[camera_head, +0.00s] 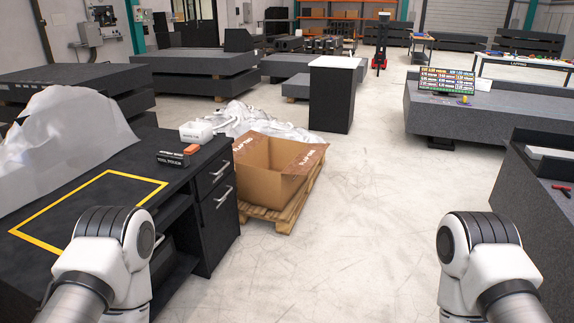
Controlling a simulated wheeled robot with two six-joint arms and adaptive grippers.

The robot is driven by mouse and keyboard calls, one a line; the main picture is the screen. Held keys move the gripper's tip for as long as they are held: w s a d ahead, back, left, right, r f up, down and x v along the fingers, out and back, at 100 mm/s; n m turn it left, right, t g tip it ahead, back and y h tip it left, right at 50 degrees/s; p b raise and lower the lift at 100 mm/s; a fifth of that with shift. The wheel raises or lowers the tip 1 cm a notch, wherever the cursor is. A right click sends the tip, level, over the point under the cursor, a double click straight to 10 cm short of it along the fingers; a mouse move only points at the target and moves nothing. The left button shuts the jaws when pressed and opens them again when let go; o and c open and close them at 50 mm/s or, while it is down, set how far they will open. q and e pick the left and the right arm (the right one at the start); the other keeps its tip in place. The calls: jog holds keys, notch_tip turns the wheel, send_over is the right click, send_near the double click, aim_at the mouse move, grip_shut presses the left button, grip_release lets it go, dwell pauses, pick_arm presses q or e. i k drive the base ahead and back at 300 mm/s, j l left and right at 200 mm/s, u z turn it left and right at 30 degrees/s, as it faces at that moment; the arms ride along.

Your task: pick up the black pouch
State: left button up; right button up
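A small dark item with white lettering (172,160) lies on the black workbench at left, near its back right corner; it may be the black pouch, but it is too small to be sure. A small orange object (191,149) is right at its upper right end. My two white arms show at the lower left and lower right, and neither gripper is in view. The left arm is in front of the workbench, nearer than the dark item.
The black workbench (170,207) bears a yellow taped rectangle, a white box (196,131) and crumpled translucent sheeting (62,130). An open cardboard box (268,180) stands on a wooden pallet (287,217) to its right. Granite slabs (480,118) stand farther off. The middle floor is clear.

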aim_at(164, 157)
jog(key=i+l+u, duration=0.1)
jog(key=i+u, duration=0.35)
jog(key=i+l+u, duration=0.2)
jog(key=u, duration=0.3)
jog(key=i+l+u, duration=0.1)
jog(key=i+l, duration=0.15)
jog(key=i+l+u, duration=0.1)
jog(key=i+l, duration=0.2)
jog(key=l, duration=0.15)
jog(key=i+l, duration=0.25)
jog(key=i+l+u, duration=0.15)
jog(key=l, duration=0.3)
jog(key=i+l+u, duration=0.1)
jog(key=i+l, duration=0.2)
jog(key=l, duration=0.15)
